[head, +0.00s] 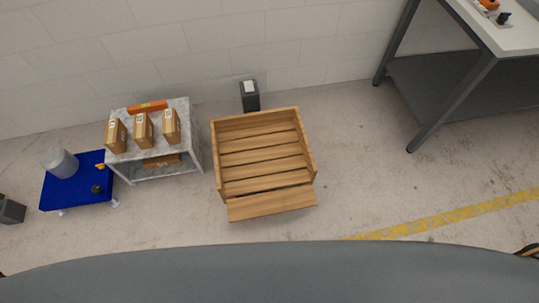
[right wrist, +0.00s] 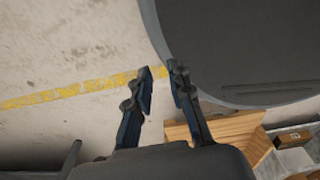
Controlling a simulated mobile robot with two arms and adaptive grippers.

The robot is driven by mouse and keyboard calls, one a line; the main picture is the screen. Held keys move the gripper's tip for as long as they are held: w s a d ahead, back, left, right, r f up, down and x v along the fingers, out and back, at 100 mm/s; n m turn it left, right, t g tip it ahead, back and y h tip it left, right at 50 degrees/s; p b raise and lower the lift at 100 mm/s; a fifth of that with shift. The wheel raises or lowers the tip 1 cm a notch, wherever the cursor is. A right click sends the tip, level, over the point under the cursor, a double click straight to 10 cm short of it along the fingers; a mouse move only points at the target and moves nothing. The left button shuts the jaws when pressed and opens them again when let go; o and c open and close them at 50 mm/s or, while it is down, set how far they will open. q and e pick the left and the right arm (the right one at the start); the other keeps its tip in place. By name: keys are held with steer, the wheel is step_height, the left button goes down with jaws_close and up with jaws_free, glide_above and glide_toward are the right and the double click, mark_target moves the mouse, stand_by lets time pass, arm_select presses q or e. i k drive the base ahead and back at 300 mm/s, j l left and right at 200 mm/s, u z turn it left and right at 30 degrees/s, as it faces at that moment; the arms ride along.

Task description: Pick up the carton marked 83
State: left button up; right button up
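Three brown cartons stand in a row on the top of a small grey shelf stand (head: 185,147): a left one (head: 115,136), a middle one (head: 144,131) and a right one (head: 171,127). Another brown carton (head: 162,161) lies on the lower level. The cartons bear white marks, but the numbers are too small to read, so I cannot tell which is 83. My right gripper (right wrist: 162,76) is open and empty over the floor, apart from the cartons. A carton (right wrist: 290,137) also shows at the right wrist view's edge. My left gripper is not in view.
A slatted wooden crate (head: 262,208) stands right of the stand. A blue dolly (head: 75,193) with a translucent container (head: 59,162) is to its left. An orange tool (head: 147,107) lies behind the cartons. A workbench (head: 460,85) stands at right. Floor between crate and bench is clear.

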mark_target(143, 127)
steer(key=j+u, duration=0.1)
steer(key=u, duration=1.05)
